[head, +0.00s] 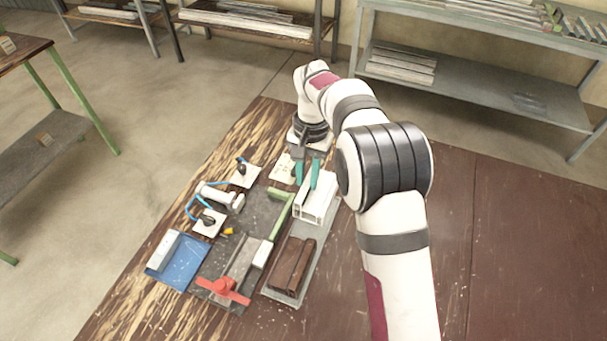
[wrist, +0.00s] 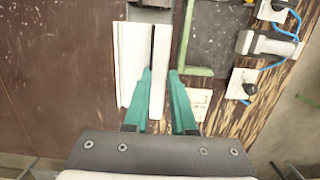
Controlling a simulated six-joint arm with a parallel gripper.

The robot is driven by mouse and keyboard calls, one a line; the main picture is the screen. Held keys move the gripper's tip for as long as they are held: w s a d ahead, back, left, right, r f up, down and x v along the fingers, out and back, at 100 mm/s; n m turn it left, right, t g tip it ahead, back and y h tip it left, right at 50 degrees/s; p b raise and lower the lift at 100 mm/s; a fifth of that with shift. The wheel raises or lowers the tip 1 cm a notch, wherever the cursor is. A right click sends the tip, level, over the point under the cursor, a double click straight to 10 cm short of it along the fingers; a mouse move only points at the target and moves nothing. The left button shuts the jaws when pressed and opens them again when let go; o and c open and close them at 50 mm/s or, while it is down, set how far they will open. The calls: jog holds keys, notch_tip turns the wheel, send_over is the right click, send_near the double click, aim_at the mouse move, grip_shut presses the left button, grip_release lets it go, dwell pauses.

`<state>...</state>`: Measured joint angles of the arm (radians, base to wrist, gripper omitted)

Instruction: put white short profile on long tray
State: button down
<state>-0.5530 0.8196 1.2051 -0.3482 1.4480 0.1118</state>
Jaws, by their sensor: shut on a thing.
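The long grey tray (head: 278,293) lies to the right of the clamp fixture. My gripper (head: 308,174), with teal fingers, is over the tray's far end. In the wrist view my gripper (wrist: 158,90) is shut on a white short profile (wrist: 161,60), with one finger on each side of its near end. Another white profile (wrist: 128,62) lies just to its left, with a narrow dark gap between them. In the head view the white profiles (head: 317,206) sit close together at the tray's far end. I cannot tell whether the held one touches the tray.
Brown profiles (head: 293,265) lie on the tray's near end. The clamp fixture with a red handle (head: 224,291) and green bar (head: 281,212) stands left of it. A blue tray (head: 183,262) holds a pale profile (head: 163,250). The table's right side is clear.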

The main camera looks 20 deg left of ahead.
jog(key=shift+f, duration=3.4)
jog(key=c, duration=0.7)
grip_release()
jog(key=shift+o, duration=0.2)
